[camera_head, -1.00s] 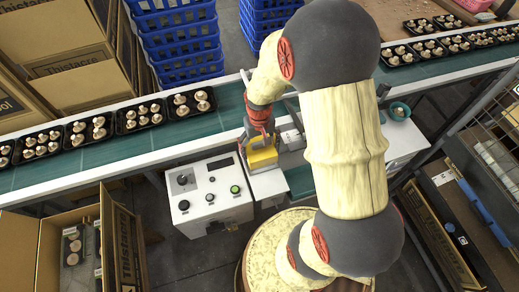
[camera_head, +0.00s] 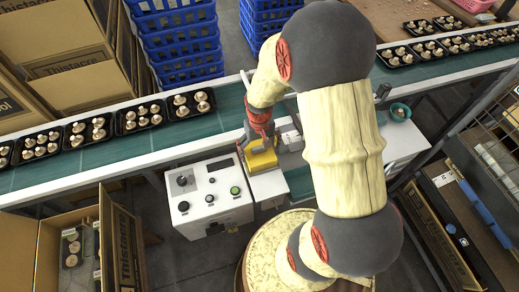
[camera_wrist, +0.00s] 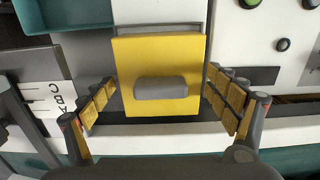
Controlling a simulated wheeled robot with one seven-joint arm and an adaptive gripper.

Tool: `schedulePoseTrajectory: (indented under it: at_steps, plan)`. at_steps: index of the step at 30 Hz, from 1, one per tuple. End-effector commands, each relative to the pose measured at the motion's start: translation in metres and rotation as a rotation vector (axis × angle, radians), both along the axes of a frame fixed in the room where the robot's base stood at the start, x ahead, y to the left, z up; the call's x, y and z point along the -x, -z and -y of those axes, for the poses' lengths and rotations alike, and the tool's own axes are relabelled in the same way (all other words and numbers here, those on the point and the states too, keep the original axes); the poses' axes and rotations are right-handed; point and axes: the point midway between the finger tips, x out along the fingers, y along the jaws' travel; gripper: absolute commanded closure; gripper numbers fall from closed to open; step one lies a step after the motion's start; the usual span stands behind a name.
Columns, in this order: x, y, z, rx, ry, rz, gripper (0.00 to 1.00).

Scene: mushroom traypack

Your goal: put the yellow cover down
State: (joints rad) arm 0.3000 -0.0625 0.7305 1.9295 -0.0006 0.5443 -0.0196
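In the wrist view the yellow cover (camera_wrist: 160,57) is a flat square with a grey block handle (camera_wrist: 160,88) on top. My gripper (camera_head: 259,144) is directly above it. In the wrist view my gripper (camera_wrist: 160,80) is open, one padded finger at each side of the cover. Gaps show between the fingers and the handle. The cover's underside is hidden.
A white control box (camera_head: 211,197) with knobs and buttons stands left of the cover. Behind runs the green conveyor (camera_head: 218,122) with several black mushroom trays (camera_head: 138,117). Blue crates (camera_head: 180,40) stand behind.

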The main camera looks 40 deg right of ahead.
Motion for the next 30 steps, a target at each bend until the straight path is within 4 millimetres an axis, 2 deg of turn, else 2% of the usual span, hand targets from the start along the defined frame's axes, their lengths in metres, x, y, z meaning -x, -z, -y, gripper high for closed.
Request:
schedulePoseTrajectory:
  at_steps: [4, 13, 17, 20, 30]
  plan:
    - [0.0, 0.0, 0.0, 0.0, 0.0, 0.0, 0.02]
    - [0.0, 0.0, 0.0, 0.0, 0.0, 0.0, 0.02]
    - [0.0, -0.008, 0.0, 0.001, 0.0, 0.002, 0.02]
    - [-0.001, -0.023, 0.0, 0.001, 0.0, 0.003, 0.02]
    - [-0.001, -0.095, 0.0, 0.001, 0.0, 0.003, 0.02]
